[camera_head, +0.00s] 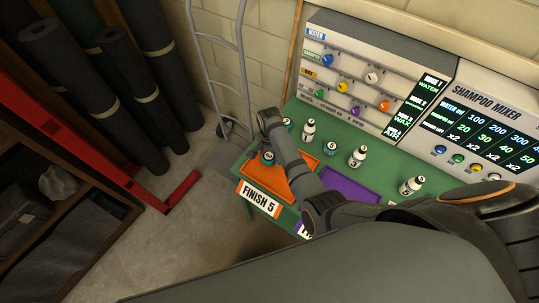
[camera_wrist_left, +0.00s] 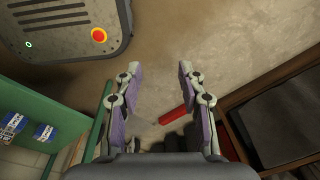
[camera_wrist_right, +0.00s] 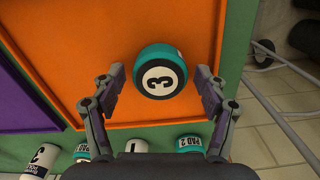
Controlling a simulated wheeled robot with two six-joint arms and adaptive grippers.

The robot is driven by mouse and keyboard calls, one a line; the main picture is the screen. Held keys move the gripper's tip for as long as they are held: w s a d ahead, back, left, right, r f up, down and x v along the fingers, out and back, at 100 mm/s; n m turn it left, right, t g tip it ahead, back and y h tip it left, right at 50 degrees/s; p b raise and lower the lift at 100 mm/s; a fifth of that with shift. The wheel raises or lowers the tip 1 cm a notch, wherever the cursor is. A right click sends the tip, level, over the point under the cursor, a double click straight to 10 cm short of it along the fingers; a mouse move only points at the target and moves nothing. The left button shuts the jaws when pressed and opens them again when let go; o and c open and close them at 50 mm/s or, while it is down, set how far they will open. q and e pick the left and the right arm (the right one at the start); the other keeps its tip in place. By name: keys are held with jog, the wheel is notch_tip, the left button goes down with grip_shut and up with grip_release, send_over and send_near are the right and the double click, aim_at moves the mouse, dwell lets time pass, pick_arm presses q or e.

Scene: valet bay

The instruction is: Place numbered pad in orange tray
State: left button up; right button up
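A teal and black pad numbered 3 (camera_wrist_right: 160,72) appears to lie in the orange tray (camera_wrist_right: 85,45), number facing up. In the head view, this pad (camera_head: 268,157) shows in the orange tray (camera_head: 262,177), beside my right arm. My right gripper (camera_wrist_right: 159,75) is open, with its fingertips on either side of the pad and gaps to it. In the head view my arm largely hides that gripper. My left gripper (camera_wrist_left: 159,68) is open and empty above the floor, away from the trays.
A teal PAD 2 (camera_wrist_right: 191,144) stands outside the tray. Another teal pad (camera_head: 330,148) and white numbered bottles (camera_head: 357,156) stand on the green table near the purple tray (camera_head: 350,190). The mixer panel (camera_head: 490,120) rises behind. A hand truck (camera_head: 222,60) stands left of the table.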

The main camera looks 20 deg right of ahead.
aim_at(270, 155)
jog(key=shift+r, duration=0.25)
notch_tip(270, 155, up, 8)
jog(key=p, duration=0.8)
jog(key=shift+r+p, duration=0.1)
jog(key=shift+p, duration=0.25)
pick_arm(q)
notch_tip(270, 155, up, 9)
jog(key=shift+w, duration=0.45)
pick_arm(e)
notch_tip(270, 155, up, 4)
jog(key=shift+f, duration=0.1)
pick_arm(q)
jog(key=shift+r, duration=0.1)
